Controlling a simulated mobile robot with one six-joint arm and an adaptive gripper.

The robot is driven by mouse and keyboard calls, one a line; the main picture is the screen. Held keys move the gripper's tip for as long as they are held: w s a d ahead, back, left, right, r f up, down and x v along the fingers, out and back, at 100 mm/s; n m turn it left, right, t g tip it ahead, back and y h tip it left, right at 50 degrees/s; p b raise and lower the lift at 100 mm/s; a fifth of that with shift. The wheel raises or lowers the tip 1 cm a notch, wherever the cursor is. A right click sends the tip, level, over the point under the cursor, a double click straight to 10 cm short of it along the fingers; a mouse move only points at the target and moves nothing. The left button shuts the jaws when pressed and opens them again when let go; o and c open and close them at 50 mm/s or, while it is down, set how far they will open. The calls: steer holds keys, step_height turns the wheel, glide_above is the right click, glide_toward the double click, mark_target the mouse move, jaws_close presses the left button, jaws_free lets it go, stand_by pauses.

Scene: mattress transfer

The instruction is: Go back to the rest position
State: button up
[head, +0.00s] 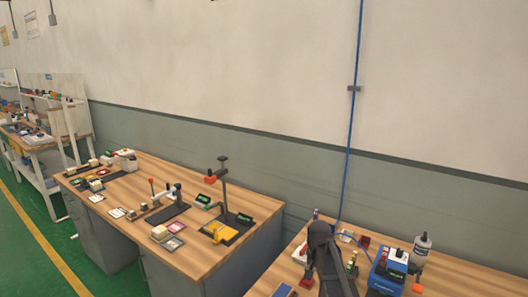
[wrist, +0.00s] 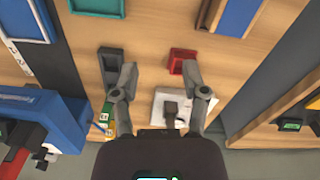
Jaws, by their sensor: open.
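My gripper (wrist: 158,70) is open and empty in the wrist view, its two grey fingers spread above a wooden bench top (wrist: 150,25). A small red block-shaped part (wrist: 181,59) lies just beside the right fingertip, and a dark grey part (wrist: 112,62) is close to the left one. I cannot tell whether either is touched. In the head view my dark arm (head: 326,260) is over the right bench (head: 463,277); the fingers are not clear there.
A blue machine (head: 386,272) stands right of my arm and fills the left of the wrist view (wrist: 45,112). A white part (wrist: 180,106) lies below the fingers. A second bench (head: 140,181) with tools stands left, beyond a gap. The wall is behind.

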steer(key=s+f+n+b, duration=0.3)
steer(key=s+n, duration=0.1)
steer(key=s, duration=1.3)
steer(key=shift+s, duration=0.3)
steer(key=shift+f, duration=0.1)
